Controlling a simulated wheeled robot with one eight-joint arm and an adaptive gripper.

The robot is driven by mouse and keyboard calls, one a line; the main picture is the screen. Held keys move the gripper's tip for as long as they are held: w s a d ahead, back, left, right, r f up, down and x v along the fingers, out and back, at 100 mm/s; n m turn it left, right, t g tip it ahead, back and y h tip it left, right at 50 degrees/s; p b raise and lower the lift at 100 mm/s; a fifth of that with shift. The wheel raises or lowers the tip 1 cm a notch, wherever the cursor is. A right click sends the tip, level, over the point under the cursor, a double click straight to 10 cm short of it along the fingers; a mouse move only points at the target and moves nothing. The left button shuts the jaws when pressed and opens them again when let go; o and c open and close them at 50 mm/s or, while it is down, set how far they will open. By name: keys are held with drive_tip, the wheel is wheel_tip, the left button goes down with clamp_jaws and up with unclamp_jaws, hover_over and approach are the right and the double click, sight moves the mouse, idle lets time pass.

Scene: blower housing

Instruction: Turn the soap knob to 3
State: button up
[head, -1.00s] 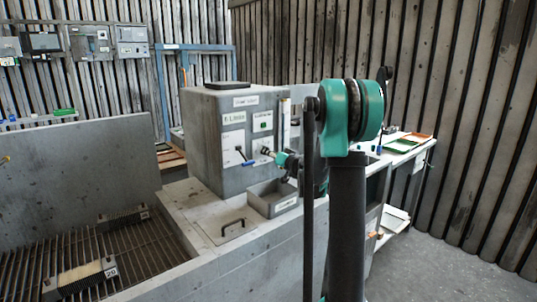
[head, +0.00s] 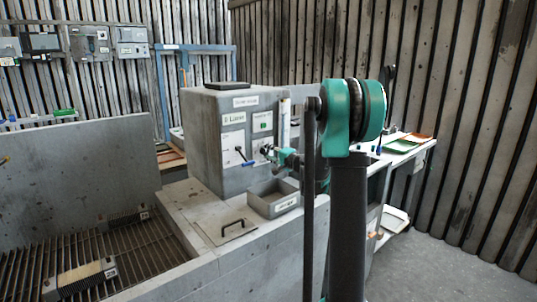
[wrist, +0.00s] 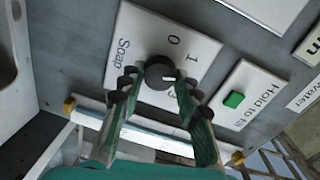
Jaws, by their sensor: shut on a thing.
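The soap knob (wrist: 157,66) is a round black knob with a short white mark, on a white plate (wrist: 128,32) printed "Soap", "0" and "1". A further numeral beside the right finger is partly hidden. In the wrist view the white mark points right, away from the word "Soap". My gripper (wrist: 158,76) is shut on the knob, with one dark-tipped green finger on each side. In the head view my gripper (head: 270,152) is at the front of the grey box (head: 206,130), and its fingers hide most of the knob.
A green button (wrist: 234,100) on a "Hold to" plate sits right of the knob. A white bar with orange ends (wrist: 150,133) crosses behind my fingers. A grey open bin (head: 272,207) stands below my gripper on the counter. A lidded hatch with a handle (head: 228,230) is to its left.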

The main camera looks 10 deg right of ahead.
drive_tip(key=m, duration=0.6)
drive_tip(key=shift+d+y, duration=0.1)
drive_tip(key=shift+y, duration=0.2)
drive_tip(key=m, duration=0.6)
drive_tip(key=shift+f, duration=0.1)
drive_tip(key=shift+m, duration=0.3)
drive_tip(key=o, duration=1.2)
drive_tip(key=shift+c, duration=0.2)
drive_tip(key=shift+d, duration=0.1)
drive_tip(key=v, duration=1.2)
drive_tip(key=shift+d, duration=0.2)
